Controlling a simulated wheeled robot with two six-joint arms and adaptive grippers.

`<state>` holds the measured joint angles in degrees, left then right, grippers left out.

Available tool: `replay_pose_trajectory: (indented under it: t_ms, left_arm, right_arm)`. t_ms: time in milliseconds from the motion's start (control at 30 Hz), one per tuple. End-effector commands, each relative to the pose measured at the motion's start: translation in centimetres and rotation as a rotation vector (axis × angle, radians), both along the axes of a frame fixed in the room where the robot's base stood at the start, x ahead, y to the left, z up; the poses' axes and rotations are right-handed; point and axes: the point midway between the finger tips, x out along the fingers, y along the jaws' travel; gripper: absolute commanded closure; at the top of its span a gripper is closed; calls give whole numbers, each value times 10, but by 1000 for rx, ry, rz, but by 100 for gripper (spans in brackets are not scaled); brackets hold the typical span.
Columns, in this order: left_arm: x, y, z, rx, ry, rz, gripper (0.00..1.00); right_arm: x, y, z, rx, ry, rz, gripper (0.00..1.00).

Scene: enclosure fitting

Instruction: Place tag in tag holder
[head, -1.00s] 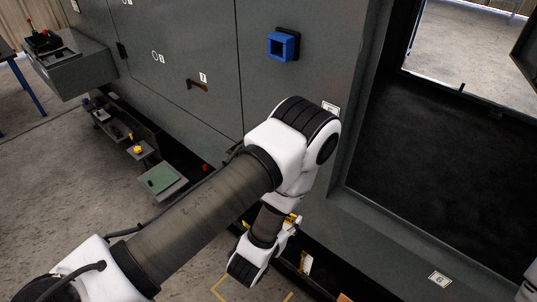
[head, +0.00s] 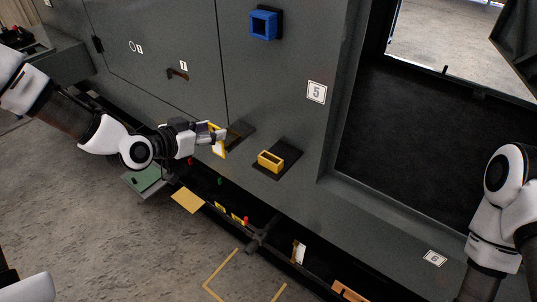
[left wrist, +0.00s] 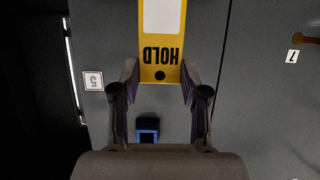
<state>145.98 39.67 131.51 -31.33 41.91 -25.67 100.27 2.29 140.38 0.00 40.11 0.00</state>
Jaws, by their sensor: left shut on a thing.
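My left gripper (head: 212,137) is shut on a yellow tag (head: 218,146) and holds it in front of the grey cabinet wall. In the left wrist view the tag (left wrist: 162,65) sits between the two fingers (left wrist: 160,88), with a white field and the word HOLD upside down. A yellow open-topped box (head: 270,161), which looks like the tag holder, is fixed on a dark plate on the wall. It is to the right of the tag and a little lower, apart from it. My right gripper is out of view.
A blue square frame (head: 263,23) is on the wall above. A dark plate (head: 239,134) is just behind the gripper. A low shelf with a green board (head: 145,179), a tan plate (head: 187,200) and small parts runs below. A dark opening (head: 430,135) lies right.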

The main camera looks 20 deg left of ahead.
Motion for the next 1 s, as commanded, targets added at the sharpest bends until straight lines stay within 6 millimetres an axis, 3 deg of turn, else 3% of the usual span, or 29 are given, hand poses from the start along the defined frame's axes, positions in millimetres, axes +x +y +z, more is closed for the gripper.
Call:
replay_pose_trajectory:
  t_ms: [400,600,767,1000]
  left_arm:
    - [35,-89,-10,6,2,-5,79]
    - [49,-120,-12,3,1,-2,79]
    - [53,-129,-18,-3,2,0,79]
    - [53,-129,-49,-3,1,1,79]
  right_arm:
    - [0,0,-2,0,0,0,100]
    - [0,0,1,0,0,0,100]
    - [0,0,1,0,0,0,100]
    - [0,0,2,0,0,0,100]
